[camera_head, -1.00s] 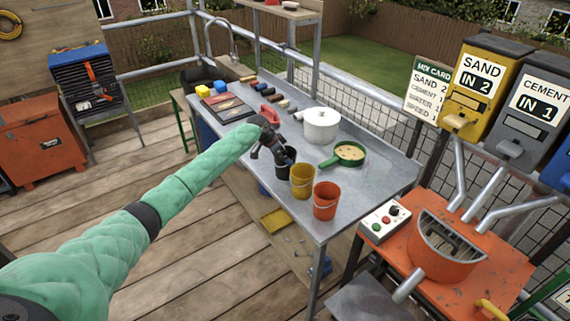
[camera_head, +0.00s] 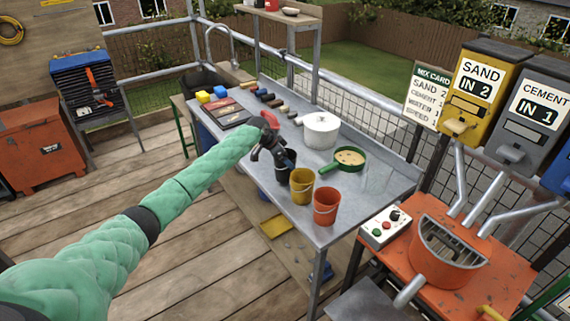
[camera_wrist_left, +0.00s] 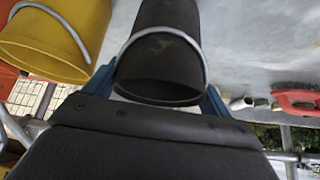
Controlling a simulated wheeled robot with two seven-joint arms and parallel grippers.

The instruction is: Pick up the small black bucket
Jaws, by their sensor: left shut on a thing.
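The small black bucket (camera_head: 287,174) stands on the grey metal workbench (camera_head: 342,204), left of the yellow bucket. My left gripper (camera_head: 277,158) comes in from the left and is shut on it. In the left wrist view the black bucket (camera_wrist_left: 160,65) lies between my two blue fingers, with its pale handle around the rim. My gripper hides part of the bucket in the head view. Whether its base touches the bench I cannot tell. My right gripper is not in view.
A yellow bucket (camera_head: 301,187) and an orange bucket (camera_head: 326,206) stand close to the right, near the bench edge. A white pot (camera_head: 321,130) and a green pan (camera_head: 348,158) are behind them. An orange mixer (camera_head: 440,258) stands at right.

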